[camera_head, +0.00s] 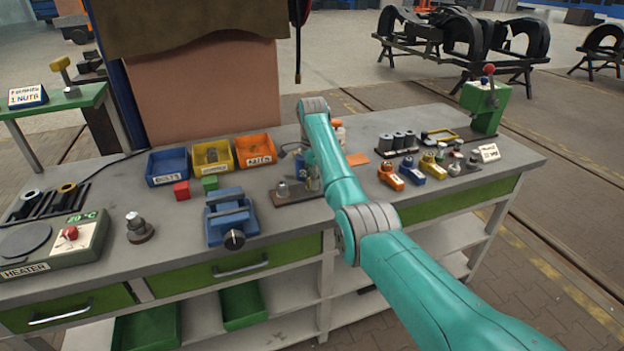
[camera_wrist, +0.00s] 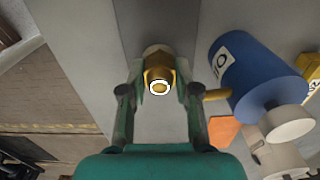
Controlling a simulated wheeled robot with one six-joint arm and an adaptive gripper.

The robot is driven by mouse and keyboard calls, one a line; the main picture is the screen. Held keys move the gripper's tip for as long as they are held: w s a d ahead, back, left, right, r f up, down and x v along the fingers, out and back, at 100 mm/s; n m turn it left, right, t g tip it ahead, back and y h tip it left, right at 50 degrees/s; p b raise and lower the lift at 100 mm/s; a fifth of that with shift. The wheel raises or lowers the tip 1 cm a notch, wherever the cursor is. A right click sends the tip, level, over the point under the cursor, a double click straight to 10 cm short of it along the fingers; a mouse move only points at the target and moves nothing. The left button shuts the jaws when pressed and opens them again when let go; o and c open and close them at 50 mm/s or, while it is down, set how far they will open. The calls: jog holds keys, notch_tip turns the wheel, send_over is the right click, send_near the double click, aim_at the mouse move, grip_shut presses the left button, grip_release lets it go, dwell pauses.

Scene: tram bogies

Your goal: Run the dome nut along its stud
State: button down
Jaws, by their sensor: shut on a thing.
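In the wrist view a brass-coloured nut (camera_wrist: 158,74) sits between the two fingers of my gripper (camera_wrist: 160,80), which is shut on it. A pale ring with a yellow centre shows on the nut's near face. The stud is hidden behind the nut, so I cannot tell how far along it the nut sits. In the head view my gripper (camera_head: 313,183) is low over a dark plate (camera_head: 296,196) on the bench, largely hidden by my arm. A small metal fitting (camera_head: 282,189) stands on the plate's left end.
A blue cylinder (camera_wrist: 250,72) stands close to the right of my gripper in the wrist view. On the bench, a blue vise (camera_head: 231,215) and parts bins (camera_head: 212,156) stand left. Coloured fittings (camera_head: 390,176) stand right. The bench's front edge is close.

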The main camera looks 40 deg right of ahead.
jog(key=shift+w+r+m, duration=0.2)
jog(key=shift+r+m, duration=0.15)
jog(key=shift+m, duration=0.05)
jog(key=c, duration=0.8)
grip_release()
jog(key=shift+c, duration=0.2)
jog(key=shift+s+f, duration=0.1)
jog(key=shift+f, duration=0.05)
notch_tip(320, 180, up, 8)
jog(key=shift+f, duration=0.25)
